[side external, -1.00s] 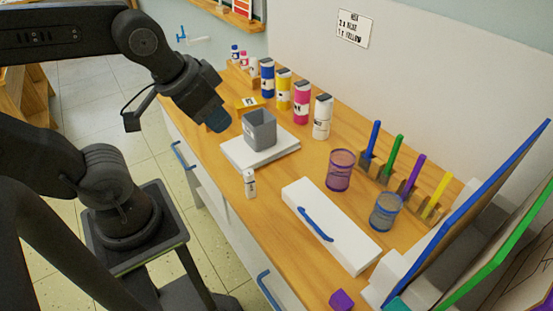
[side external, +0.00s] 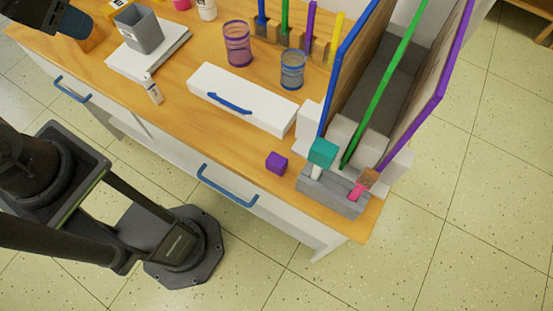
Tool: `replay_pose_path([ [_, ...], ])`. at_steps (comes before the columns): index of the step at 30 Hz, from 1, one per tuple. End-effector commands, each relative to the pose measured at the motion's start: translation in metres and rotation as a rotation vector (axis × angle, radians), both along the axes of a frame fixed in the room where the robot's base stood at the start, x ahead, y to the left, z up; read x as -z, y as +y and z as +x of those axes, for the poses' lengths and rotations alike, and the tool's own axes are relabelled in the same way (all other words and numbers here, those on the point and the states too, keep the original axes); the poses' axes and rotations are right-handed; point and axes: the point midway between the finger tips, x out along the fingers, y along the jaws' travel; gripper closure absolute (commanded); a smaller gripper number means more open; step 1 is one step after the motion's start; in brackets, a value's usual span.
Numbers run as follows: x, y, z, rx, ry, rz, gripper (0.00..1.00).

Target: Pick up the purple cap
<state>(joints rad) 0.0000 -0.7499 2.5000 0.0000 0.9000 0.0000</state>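The purple cap (side external: 277,162) is a small block-shaped piece lying on the wooden tabletop near its front edge, left of the grey holder. My gripper (side external: 78,24) is at the top left corner, dark with a bluish end, far from the cap and above the other end of the table. Its fingers are too small and cut off to tell whether they are open or shut. Nothing is between the purple cap and the camera.
A grey holder (side external: 330,192) with a teal cap (side external: 322,152) and pink marker (side external: 357,191) stands right of the cap. A white box (side external: 240,98) with a blue handle lies behind left. Mesh cups, including a purple one (side external: 238,44), stand further back. Tall framed panels rise at right.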

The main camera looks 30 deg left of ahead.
Motion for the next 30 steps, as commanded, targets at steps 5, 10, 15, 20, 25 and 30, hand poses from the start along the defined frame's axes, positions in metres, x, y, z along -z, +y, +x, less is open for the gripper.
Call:
replay_pose_path([
  [5, 0.0, 0.0, 0.0, 0.0, 0.0, 0.0, 0.71],
  [10, 0.0, 0.0, 0.0, 0.0, 0.0, 0.0, 0.62],
  [15, 0.0, 0.0, 0.0, 0.0, 0.0, 0.0, 0.46],
  [20, 0.0, 0.0, 0.0, 0.0, 0.0, 0.0, 0.42],
  [25, -0.001, -0.003, 0.003, 0.023, 0.008, 0.006, 0.42],
  [30, -0.002, -0.025, 0.026, 0.2, 0.069, 0.049, 0.42],
])
